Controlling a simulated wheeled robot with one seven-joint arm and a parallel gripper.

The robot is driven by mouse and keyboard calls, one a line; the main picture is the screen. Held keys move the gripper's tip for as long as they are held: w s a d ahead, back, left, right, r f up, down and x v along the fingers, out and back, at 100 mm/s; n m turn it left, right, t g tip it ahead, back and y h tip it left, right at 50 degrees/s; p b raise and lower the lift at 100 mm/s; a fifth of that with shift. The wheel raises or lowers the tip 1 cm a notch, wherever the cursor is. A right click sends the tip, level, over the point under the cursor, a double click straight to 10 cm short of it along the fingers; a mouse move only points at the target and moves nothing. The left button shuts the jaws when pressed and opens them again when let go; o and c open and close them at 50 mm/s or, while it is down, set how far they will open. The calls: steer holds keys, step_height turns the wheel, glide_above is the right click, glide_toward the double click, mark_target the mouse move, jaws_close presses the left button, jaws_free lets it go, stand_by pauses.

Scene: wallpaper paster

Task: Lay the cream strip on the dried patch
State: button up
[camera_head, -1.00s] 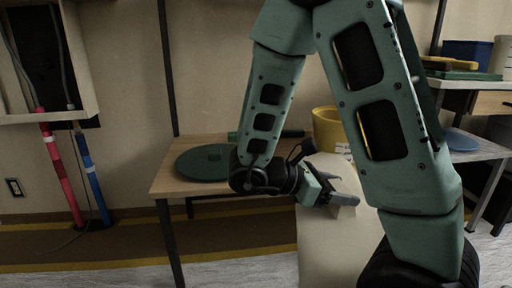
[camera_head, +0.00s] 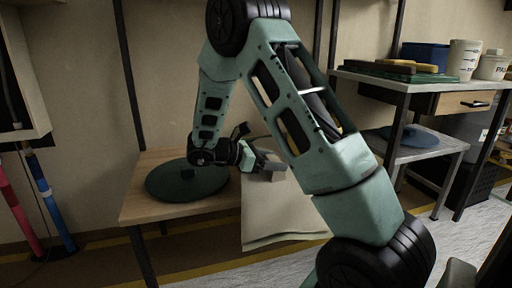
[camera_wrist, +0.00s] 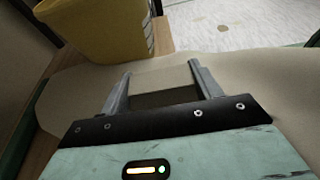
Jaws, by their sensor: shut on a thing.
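The cream strip (camera_head: 285,210) hangs down in front of the wooden table, its lower edge loose and slightly curled. My gripper (camera_head: 274,168) is shut on the strip near its top, above the table's right part. In the wrist view the cream strip (camera_wrist: 265,85) spreads out to both sides of my gripper (camera_wrist: 158,78), and cream material shows between the fingers. My arm hides part of the strip in the head view. I cannot make out the dried patch in any view.
A dark green round disc (camera_head: 187,181) lies on the wooden table (camera_head: 140,205) left of my gripper. A yellow bucket (camera_wrist: 95,28) stands close beyond the strip. A shelf unit (camera_head: 400,84) with containers is at right. Blue and red tubes (camera_head: 48,200) stand at left.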

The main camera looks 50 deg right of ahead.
steer(key=w+d, duration=0.2)
steer(key=w, duration=0.2)
steer(key=w+d+p, duration=0.1)
steer(key=w+d, duration=0.2)
steer(key=w, duration=0.1)
steer(key=w+d+p, duration=0.1)
steer(key=w+d, duration=0.2)
steer(key=w, duration=0.2)
steer(key=shift+f+b, duration=0.35)
steer(key=shift+f, duration=1.35)
steer(key=shift+f, duration=0.15)
steer(key=o, duration=1.1)
steer(key=shift+o, duration=0.4)
